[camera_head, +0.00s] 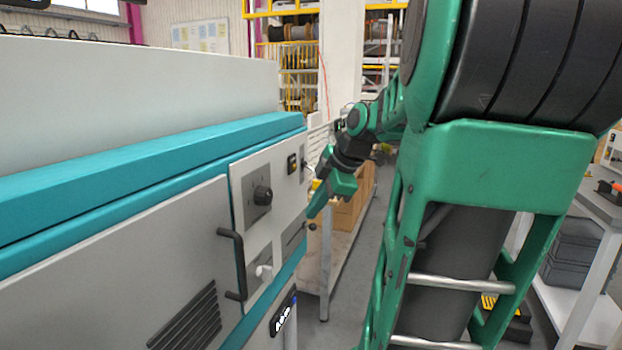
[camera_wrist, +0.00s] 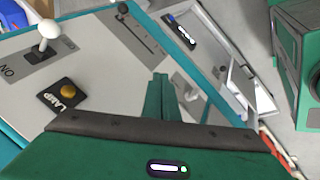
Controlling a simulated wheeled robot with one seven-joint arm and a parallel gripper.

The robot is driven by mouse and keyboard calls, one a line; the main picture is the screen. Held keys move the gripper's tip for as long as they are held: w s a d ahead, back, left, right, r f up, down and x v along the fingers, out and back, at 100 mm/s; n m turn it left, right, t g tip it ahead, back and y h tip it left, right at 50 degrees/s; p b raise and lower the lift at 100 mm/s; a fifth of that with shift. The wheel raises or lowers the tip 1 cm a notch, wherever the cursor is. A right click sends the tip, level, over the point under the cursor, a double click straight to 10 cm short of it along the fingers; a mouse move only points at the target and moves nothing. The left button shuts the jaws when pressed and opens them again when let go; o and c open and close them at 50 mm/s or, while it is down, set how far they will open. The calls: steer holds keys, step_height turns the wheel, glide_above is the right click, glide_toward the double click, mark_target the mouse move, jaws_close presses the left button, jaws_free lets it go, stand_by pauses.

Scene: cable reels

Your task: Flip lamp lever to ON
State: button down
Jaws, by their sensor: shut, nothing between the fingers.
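In the wrist view a lever with a round white knob (camera_wrist: 48,29) stands on a grey plate (camera_wrist: 30,63), with ON printed at the plate's left end. Beside it is a black LAMP plate (camera_wrist: 58,103) with a yellow round lamp (camera_wrist: 68,90). My gripper (camera_wrist: 161,82) is shut and empty, over the panel to the right of the lever and LAMP plate, apart from both. In the head view my gripper (camera_head: 313,210) is at the panel's right edge. A white knob (camera_head: 264,271) shows low on the panel there; I cannot tell if it is the same lever.
A slotted control (camera_wrist: 143,35) with a black knob (camera_wrist: 122,7) lies right of the white-knobbed lever. In the head view a black rotary knob (camera_head: 263,195) and a black handle (camera_head: 239,265) stick out from the cabinet. A shelf with boxes (camera_head: 348,213) stands behind my gripper.

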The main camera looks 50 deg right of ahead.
steer(key=w+d+r+n+t, duration=0.2)
steer(key=d+r+n+t, duration=0.1)
steer(key=d+r+n, duration=0.5)
steer(key=shift+w+r+n, duration=0.25)
steer(key=shift+n, duration=0.75)
steer(key=x, duration=1)
steer(key=shift+s+d+r, duration=0.1)
steer(key=shift+d+r, duration=0.2)
steer(key=shift+d, duration=0.35)
steer(key=shift+w+d+r, duration=0.1)
steer(key=shift+d+r, duration=0.2)
steer(key=shift+d, duration=0.4)
steer(key=shift+s+d+r, duration=0.1)
steer(key=shift+d+r, duration=0.15)
steer(key=shift+d, duration=0.4)
